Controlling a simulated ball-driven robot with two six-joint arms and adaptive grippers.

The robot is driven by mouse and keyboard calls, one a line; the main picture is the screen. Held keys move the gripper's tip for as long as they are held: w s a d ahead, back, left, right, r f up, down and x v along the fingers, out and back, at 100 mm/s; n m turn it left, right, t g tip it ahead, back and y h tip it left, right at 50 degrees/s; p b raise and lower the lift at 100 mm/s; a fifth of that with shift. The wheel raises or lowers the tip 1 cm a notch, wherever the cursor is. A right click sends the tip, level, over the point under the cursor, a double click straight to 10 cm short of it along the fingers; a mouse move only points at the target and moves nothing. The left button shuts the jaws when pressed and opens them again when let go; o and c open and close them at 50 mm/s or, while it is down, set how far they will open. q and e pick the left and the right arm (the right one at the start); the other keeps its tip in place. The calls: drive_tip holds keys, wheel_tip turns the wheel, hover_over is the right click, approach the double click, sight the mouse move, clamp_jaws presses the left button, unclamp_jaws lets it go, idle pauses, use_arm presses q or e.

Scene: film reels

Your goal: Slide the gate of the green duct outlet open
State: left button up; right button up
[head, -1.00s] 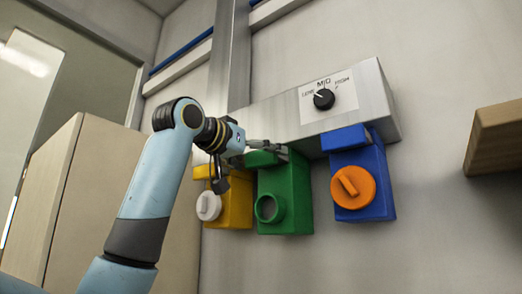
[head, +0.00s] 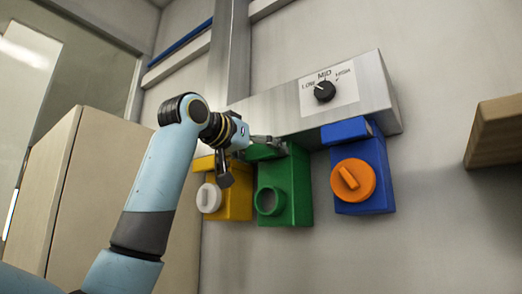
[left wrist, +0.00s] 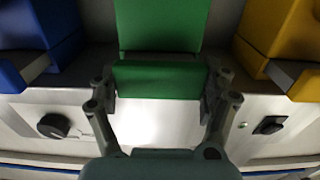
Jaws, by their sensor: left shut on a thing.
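The green duct outlet (head: 294,190) hangs below a metal duct, between a yellow and a blue one, with a round open spout on its front. Its gate is a green block (head: 258,153) at the top of the outlet, partly hidden by my gripper. My left gripper (head: 272,143) is at this block. In the left wrist view the green gate block (left wrist: 160,80) lies between the two fingers of the gripper (left wrist: 160,90), which are shut on it, one on each side. The outlet's green body (left wrist: 160,25) is beyond it. My right gripper is not in view.
The yellow outlet (head: 237,200) with a white cap is close on the left. The blue outlet (head: 375,190) with an orange cap is on the right. The metal duct (head: 290,112) carries a black dial (head: 324,91). A wooden block (head: 495,135) juts out at the far right.

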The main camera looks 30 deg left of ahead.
use_arm(q)
drive_tip(key=s, duration=0.4)
drive_tip(key=s+b, duration=0.1)
drive_tip(key=s, duration=0.1)
drive_tip(key=shift+s+a, duration=0.15)
drive_tip(key=shift+a, duration=0.25)
drive_tip(key=o, duration=1.6)
drive_tip(key=shift+s, duration=0.1)
drive_tip(key=s+a, duration=0.1)
drive_tip(key=s, duration=1.1)
drive_tip(key=shift+a, duration=0.4)
